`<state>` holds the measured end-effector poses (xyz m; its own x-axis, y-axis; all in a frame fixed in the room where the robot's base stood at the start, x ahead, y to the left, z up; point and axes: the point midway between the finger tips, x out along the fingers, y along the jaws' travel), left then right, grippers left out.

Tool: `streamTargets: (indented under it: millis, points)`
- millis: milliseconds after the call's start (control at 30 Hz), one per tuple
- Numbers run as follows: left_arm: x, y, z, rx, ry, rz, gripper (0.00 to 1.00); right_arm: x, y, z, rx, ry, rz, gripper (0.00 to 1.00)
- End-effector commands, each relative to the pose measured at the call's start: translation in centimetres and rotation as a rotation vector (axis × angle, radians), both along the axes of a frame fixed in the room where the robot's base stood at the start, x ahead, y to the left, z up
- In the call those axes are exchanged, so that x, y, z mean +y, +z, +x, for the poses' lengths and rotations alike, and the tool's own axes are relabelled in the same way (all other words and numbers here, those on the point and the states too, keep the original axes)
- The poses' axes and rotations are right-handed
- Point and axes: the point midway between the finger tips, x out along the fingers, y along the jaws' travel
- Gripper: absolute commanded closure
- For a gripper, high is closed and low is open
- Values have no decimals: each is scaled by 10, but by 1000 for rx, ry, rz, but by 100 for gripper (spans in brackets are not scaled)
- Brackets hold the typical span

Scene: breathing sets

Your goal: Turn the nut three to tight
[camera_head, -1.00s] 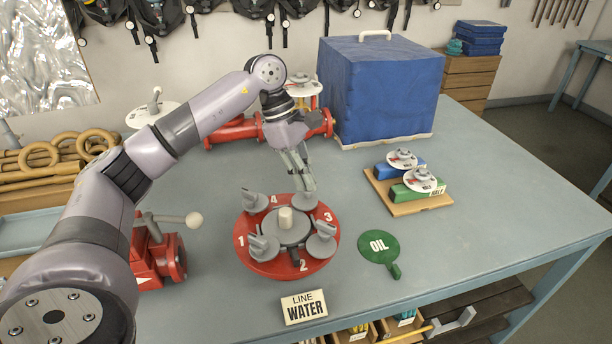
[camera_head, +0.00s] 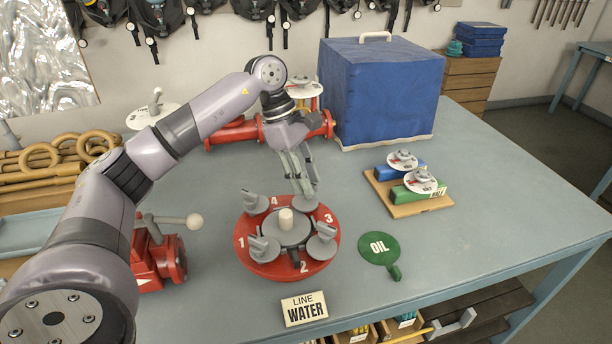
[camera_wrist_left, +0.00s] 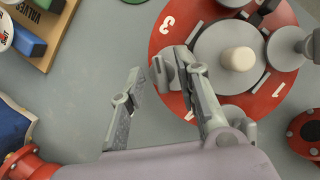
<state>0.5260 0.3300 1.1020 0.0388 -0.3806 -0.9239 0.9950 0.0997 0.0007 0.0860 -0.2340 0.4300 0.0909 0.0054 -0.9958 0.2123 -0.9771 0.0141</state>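A red round plate (camera_head: 258,268) on the table carries white numbers 1 to 4, a grey hub with a pale centre post (camera_head: 286,218) and grey winged nuts around it. The nuts show at the back left (camera_head: 254,204), front left (camera_head: 262,247) and right (camera_head: 321,242). My left gripper (camera_head: 306,191) is over the plate's back right edge, near the 3, and hides most of the back nut. In the left wrist view its fingers (camera_wrist_left: 160,68) are spread, with a grey nut (camera_wrist_left: 166,76) near the tips. Whether they touch it I cannot tell. My right gripper is not in view.
A green OIL paddle (camera_head: 379,248) lies right of the plate; a LINE WATER sign (camera_head: 304,308) stands in front. A wooden board (camera_head: 400,207) with blue and green valve blocks and a blue covered box (camera_head: 378,90) stand farther back. A red valve (camera_head: 158,259) is at left.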

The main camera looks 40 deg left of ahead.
Motion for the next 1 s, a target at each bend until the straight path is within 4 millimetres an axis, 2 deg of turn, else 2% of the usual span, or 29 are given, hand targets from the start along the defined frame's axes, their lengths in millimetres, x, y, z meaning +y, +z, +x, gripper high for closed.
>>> streamTargets:
  millis: [133,233,500,700,1000]
  points:
    - [2,6,0,-1,0,0,70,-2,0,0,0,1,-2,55]
    - [7,19,0,-3,1,0,70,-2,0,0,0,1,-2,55]
    - [29,72,-2,-4,2,-2,70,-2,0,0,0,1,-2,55]
    - [41,101,-3,-3,1,-1,70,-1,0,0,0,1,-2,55]
    - [46,111,-4,0,0,0,70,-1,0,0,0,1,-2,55]
